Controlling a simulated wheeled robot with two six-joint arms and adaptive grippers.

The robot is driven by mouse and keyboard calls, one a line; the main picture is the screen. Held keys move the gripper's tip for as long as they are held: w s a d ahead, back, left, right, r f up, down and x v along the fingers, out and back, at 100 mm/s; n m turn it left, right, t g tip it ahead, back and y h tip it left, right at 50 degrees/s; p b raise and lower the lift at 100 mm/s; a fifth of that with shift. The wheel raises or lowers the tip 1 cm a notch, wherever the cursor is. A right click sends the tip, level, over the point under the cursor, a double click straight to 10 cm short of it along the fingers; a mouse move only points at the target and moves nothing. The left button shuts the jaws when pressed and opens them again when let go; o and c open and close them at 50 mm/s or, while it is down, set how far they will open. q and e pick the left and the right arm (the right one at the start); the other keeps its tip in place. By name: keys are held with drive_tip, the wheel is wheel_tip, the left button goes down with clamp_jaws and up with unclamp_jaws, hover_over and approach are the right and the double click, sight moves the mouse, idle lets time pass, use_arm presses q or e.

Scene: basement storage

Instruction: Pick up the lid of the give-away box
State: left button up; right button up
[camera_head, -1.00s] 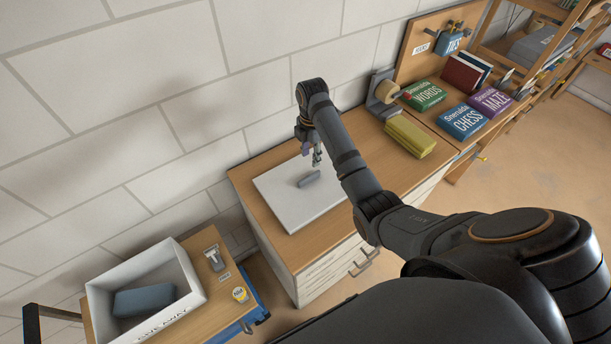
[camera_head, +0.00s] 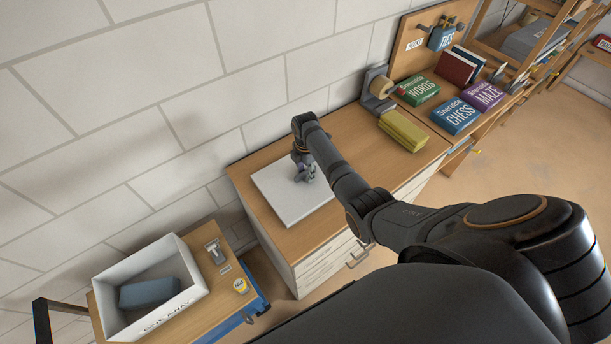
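The lid (camera_head: 289,207) is a flat light-grey panel with a grey handle in its middle, lying on the wooden top of a white drawer cabinet. My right gripper (camera_head: 306,176) is down over the middle of the lid and hides the handle. I cannot tell whether its fingers are open or shut on it. The give-away box (camera_head: 191,297) is white and open-topped, at the lower left, with lettering on its front wall and a blue-grey block (camera_head: 152,292) inside. My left gripper is not in view.
Right of the lid are a tape dispenser (camera_head: 379,92), a yellow stack (camera_head: 403,131) and several game boxes. The wall is close behind.

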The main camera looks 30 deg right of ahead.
clamp_jaws()
drive_tip(key=shift+r, duration=0.15)
